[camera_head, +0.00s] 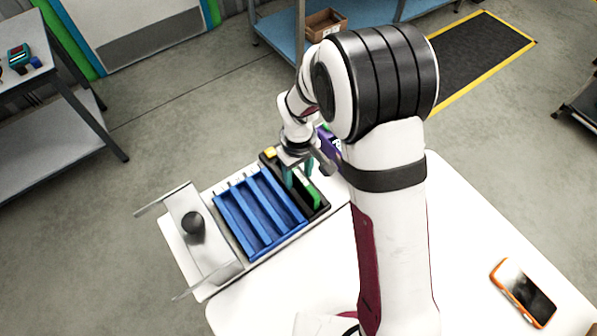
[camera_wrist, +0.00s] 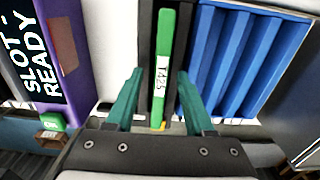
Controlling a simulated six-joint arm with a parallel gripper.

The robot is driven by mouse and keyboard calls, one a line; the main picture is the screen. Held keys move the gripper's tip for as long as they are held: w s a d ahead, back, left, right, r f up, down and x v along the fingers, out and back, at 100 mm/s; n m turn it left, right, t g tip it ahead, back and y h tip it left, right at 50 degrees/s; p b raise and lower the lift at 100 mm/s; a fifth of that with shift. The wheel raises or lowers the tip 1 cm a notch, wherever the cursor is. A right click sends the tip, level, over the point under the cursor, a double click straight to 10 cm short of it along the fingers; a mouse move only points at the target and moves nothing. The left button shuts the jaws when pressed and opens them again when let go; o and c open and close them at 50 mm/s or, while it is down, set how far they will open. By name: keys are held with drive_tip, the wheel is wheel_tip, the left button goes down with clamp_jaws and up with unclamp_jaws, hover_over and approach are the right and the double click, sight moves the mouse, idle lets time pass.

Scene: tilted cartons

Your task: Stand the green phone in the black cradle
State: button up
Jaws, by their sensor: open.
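The green phone (camera_wrist: 165,40), labelled T425, stands on its narrow edge in the black cradle (camera_wrist: 148,30) in the wrist view. In the head view the green phone (camera_head: 313,196) shows as a thin green strip in the black cradle (camera_head: 321,207). My gripper (camera_head: 298,172) is over the cradle, pointing down. In the wrist view its two teal fingers (camera_wrist: 160,72) are spread, one on each side of the phone, with a visible gap on both sides. Part of the phone is hidden by my gripper in the head view.
A blue slotted rack (camera_head: 247,231) adjoins the cradle. A purple box (camera_wrist: 66,45) reading "SLOT READY" stands on the other side. A metal bracket with a black knob (camera_head: 193,223) is at the left. An orange phone (camera_head: 507,281) lies on the white table (camera_head: 455,215) at the right.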

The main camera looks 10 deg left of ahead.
wheel_tip(320, 180, up, 16)
idle(0.3)
wheel_tip(320, 180, up, 7)
idle(0.5)
drive_tip(key=shift+f, duration=0.1)
drive_tip(key=s+d+f+m, duration=0.1)
drive_tip(key=s+d+m, duration=0.3)
drive_tip(key=s, duration=0.3)
drive_tip(key=s+d+f+m+y, duration=0.1)
drive_tip(key=s+d+f+m, duration=0.1)
drive_tip(key=s+d+m, duration=0.2)
drive_tip(key=s+d+f+m, duration=0.2)
drive_tip(key=s+d+m, duration=0.3)
drive_tip(key=s, duration=0.5)
drive_tip(key=shift+s+f+m+y, duration=0.15)
drive_tip(key=shift+s+m+y, duration=0.25)
drive_tip(key=shift+m, duration=0.4)
drive_tip(key=shift+w, duration=0.1)
